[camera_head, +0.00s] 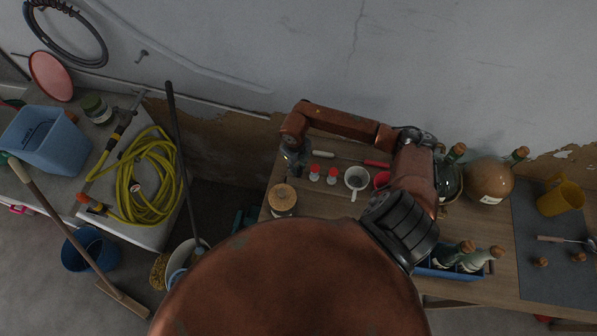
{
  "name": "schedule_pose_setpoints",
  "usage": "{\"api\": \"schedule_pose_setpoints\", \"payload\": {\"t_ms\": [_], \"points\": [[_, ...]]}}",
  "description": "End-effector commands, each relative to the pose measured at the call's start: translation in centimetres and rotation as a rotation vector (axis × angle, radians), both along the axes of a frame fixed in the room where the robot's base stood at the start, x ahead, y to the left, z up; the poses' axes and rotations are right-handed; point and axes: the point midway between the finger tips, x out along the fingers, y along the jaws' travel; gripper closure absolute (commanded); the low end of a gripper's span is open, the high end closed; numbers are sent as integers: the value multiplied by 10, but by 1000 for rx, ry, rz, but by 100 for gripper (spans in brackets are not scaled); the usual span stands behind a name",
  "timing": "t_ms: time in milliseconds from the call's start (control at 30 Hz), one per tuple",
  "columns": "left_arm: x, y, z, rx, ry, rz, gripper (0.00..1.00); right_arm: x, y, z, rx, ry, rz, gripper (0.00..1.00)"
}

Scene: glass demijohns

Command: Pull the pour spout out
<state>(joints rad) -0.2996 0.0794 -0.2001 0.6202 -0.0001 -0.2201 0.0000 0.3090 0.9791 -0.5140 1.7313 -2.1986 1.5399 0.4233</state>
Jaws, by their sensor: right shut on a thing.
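My right gripper (291,164) is small and dark at the far left end of the wooden table (520,285), below the bend of my copper-coloured arm. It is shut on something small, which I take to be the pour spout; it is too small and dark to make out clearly. A jar with a round cork-coloured top (283,194) stands just below the gripper in the picture. I cannot tell whether they touch. A brown demijohn (489,181) and a dark green one (447,183), partly behind my arm, stand at the right. My left gripper is not in view.
Two red-capped items (332,176), a white mug (356,180) and a red cup (381,179) stand close right of the gripper. A blue crate (431,272) holds green bottles. A yellow jug (561,198) stands on a dark mat. My arm hides the table's front middle.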

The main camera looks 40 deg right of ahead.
Motion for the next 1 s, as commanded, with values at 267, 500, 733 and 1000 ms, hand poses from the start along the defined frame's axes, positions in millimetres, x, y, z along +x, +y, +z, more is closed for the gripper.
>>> {"api": "schedule_pose_setpoints", "payload": {"t_ms": [267,500,733,1000], "points": [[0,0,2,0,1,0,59,0,0,3,0,0,0,100],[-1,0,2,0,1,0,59,0,0,3,0,0,0,100],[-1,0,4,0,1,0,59,0,0,8,0,0,0,100],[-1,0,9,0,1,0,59,0,0,19,-1,0,0,100]]}}
